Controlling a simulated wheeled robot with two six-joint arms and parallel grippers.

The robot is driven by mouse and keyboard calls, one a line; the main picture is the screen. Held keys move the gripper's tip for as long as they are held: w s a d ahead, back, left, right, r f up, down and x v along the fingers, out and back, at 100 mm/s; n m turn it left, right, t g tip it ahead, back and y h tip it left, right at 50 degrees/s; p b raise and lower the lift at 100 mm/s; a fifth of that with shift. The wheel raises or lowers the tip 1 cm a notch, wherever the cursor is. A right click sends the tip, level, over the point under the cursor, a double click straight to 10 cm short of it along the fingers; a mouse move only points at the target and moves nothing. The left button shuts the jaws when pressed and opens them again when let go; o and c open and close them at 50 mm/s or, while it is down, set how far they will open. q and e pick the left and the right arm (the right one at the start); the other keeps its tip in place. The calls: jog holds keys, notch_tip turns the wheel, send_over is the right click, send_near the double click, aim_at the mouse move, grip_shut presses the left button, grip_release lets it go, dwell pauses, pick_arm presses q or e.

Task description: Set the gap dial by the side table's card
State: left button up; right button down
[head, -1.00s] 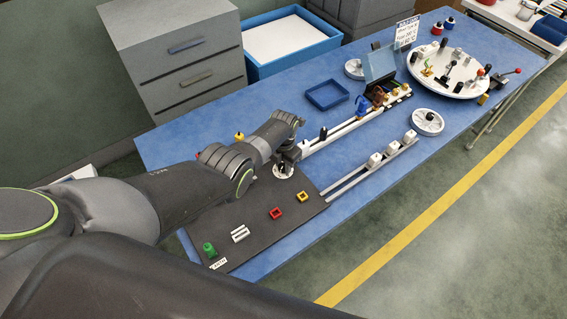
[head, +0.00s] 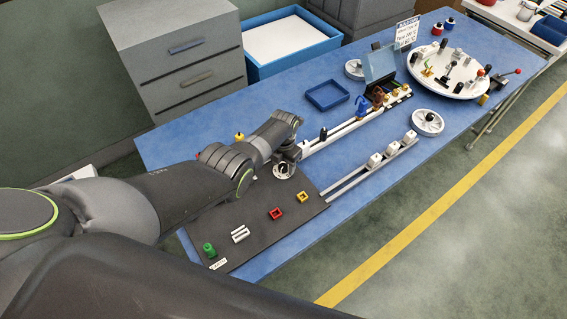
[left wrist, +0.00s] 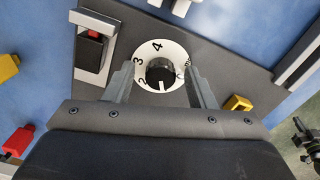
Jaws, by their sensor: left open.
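The gap dial (left wrist: 178,53) is a white numbered disc with a dark round knob (left wrist: 160,70) in the middle. The numerals 2, 3 and 4 show on its left and top; those at the right are partly hidden. A white mark on the knob faces the bottom of the left wrist view. My left gripper (left wrist: 161,82) is open, its fingers on either side of the knob; contact cannot be told. In the head view the dial (head: 284,171) lies under my left gripper (head: 287,158) on the dark panel (head: 255,215). A white sign (head: 407,32) stands at the back, too small to read.
The panel also carries a red square part (head: 276,214), a yellow one (head: 303,197) and a green knob (head: 209,249). White rails run to the right. A blue tray (head: 328,95) and a round white turntable (head: 449,73) stand farther back. A side table (head: 505,14) is top right.

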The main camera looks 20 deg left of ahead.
pick_arm(q)
jog(key=shift+r+p, duration=0.3)
jog(key=shift+r, duration=0.1)
notch_tip(320, 180, up, 8)
jog(key=p, duration=0.3)
notch_tip(320, 180, up, 9)
send_over(284, 166)
jog(key=shift+a+f+b, duration=0.1)
jog(key=shift+f+b, duration=0.1)
jog(key=shift+b, duration=0.1)
